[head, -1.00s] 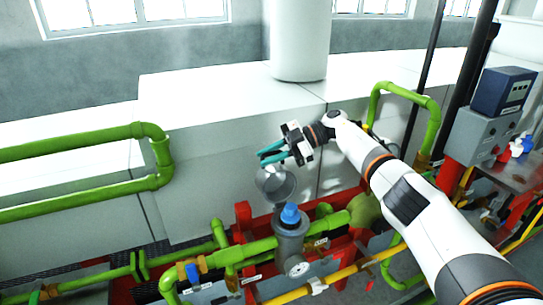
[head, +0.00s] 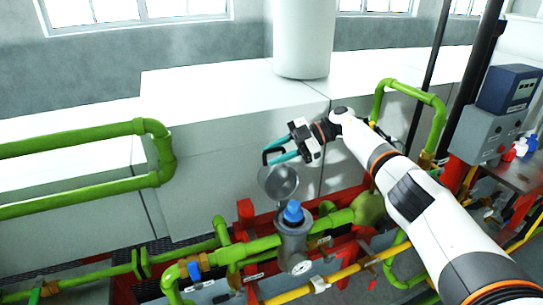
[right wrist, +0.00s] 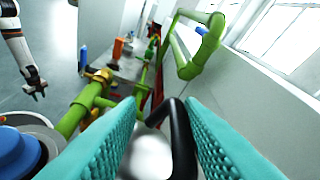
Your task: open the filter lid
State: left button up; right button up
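The filter (head: 293,248) is a grey upright housing with a blue insert (head: 293,212) showing at its open top. Its round grey lid (head: 278,183) stands swung up behind the opening, and it also shows in the right wrist view (right wrist: 150,152). My right gripper (head: 273,156) is at the top of the raised lid. In the right wrist view its teal fingers (right wrist: 160,125) are apart, with the lid's black handle (right wrist: 181,140) between them. The handle lies nearer the right finger, with a gap to the left one. My left gripper (right wrist: 36,92) hangs far off, its small fingers apart.
Green pipes (head: 85,145) run at left and beside the filter. A yellow pipe (head: 345,272) and red frame (head: 245,212) lie close by. A pale box-like wall (head: 220,190) stands behind the lid. A grey and blue box (head: 505,92) is at right.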

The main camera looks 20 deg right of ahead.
jog(key=b+v, duration=0.1)
jog(key=v, duration=0.1)
jog(key=b+v, duration=0.1)
jog(key=v, duration=0.1)
jog(key=shift+d+f, duration=0.15)
jog(key=shift+d, duration=0.2)
jog(key=shift+s+d+r+b, duration=0.1)
jog(key=shift+d+r+b, duration=0.4)
jog(key=shift+d+b, duration=0.15)
